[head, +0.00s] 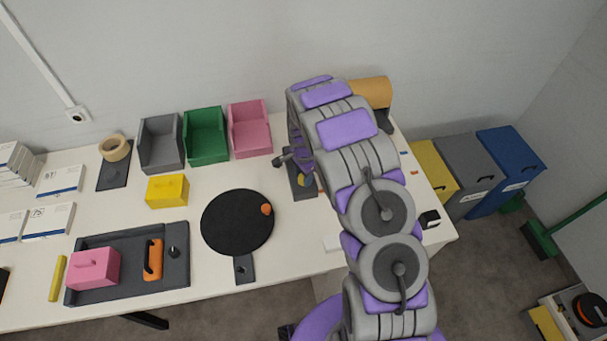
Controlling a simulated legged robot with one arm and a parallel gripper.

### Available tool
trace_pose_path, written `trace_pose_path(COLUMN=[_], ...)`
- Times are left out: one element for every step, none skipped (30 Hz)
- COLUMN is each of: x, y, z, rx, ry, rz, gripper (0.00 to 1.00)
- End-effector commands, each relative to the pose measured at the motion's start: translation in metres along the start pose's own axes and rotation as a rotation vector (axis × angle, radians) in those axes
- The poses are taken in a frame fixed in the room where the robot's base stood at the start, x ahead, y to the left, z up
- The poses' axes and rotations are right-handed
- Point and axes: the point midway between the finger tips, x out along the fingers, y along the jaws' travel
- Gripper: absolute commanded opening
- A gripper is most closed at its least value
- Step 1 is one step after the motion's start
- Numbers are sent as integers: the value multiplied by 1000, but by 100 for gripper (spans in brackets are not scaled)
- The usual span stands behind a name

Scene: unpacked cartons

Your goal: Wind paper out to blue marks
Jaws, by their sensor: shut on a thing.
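A roll of brown paper (375,91) shows at the back right of the table, partly behind my arm. Its stand and any unwound paper are mostly hidden by the arm.
Pink (250,142), green (206,149) and grey (161,157) bins stand along the wall. A black turntable (237,222) with an orange knob lies left of my arm. A dark tray (130,290) holds a pink block. Yellow, grey and blue floor bins (505,160) stand right of the table.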

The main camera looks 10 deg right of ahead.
Motion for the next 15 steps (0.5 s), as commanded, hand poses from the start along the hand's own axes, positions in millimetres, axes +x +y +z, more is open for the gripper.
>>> trace_pose_path(x=[-1, -1, -1, -1, -1, -1, -1, -1, -1, -1, -1, -1, -1, -1, -1], y=[-2, -2, -2, -2, -2, -2, -2, -2, -2, -2, -2, -2, -2, -3, -3], z=[0, 0, 0, 0, 0, 0, -1, -1, -1, -1, -1, -1, -1, -1, -1], rx=[44, 72, 110, 138, 166, 204, 231, 259, 295, 321, 347, 379, 403, 424, 452], ry=[2, 2, 2, 2, 2, 2, 2, 2, 2, 1, 1, 1, 1, 2, 2], rz=[-4, -4, -5, -5, -5, -5, -5, -6, -6, -6, -7, -7, -7, -7, -7], gripper=[11, 11, 11, 11, 11, 11, 11, 11, 11, 11, 11, 11, 11, 11, 11])
